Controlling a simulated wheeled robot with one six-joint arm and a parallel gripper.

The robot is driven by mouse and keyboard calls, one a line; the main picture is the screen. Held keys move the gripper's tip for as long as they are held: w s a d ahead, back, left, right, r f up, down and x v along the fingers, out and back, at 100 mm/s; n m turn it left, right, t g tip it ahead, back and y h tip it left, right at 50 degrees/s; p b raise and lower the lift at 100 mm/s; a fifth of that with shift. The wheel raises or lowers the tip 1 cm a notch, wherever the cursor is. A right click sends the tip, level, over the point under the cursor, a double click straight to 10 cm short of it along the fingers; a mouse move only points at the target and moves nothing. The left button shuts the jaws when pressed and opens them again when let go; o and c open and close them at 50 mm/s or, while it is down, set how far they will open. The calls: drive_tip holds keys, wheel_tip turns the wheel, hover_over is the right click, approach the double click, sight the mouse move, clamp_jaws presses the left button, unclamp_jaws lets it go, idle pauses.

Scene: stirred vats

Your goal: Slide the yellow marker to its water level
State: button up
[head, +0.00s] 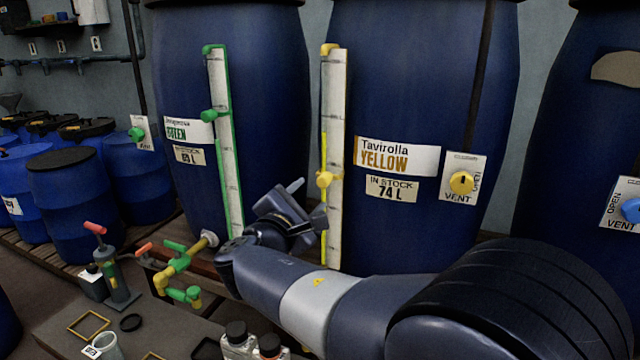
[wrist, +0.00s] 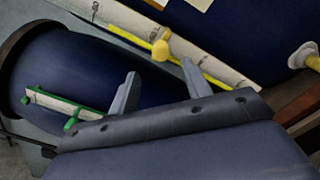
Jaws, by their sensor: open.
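The yellow marker (head: 324,180) is a knob on the upright white gauge scale (head: 336,110) of the yellow-labelled vat (head: 420,90). A thin yellow line (head: 323,150) runs along the scale's left edge, and its top end lies above the marker. My gripper (head: 306,202) is open and empty, just left of the marker and slightly lower, apart from it. In the wrist view, the marker (wrist: 160,49) and scale (wrist: 208,60) are beyond the two spread fingers (wrist: 159,84). The line's lower part is partly hidden by my gripper in the head view.
A green gauge (head: 225,150) with a green marker (head: 212,115) stands on the vat to the left. Below it are green and yellow valve pipes (head: 175,265). A yellow vent knob (head: 461,183) is at the right. Bottles (head: 238,340) stand at the front.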

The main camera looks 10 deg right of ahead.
sight(322, 182)
drive_tip(key=x, duration=0.9)
drive_tip(key=shift+w+d, duration=0.15)
drive_tip(key=shift+d, duration=0.05)
drive_tip(key=shift+r, duration=0.1)
clamp_jaws()
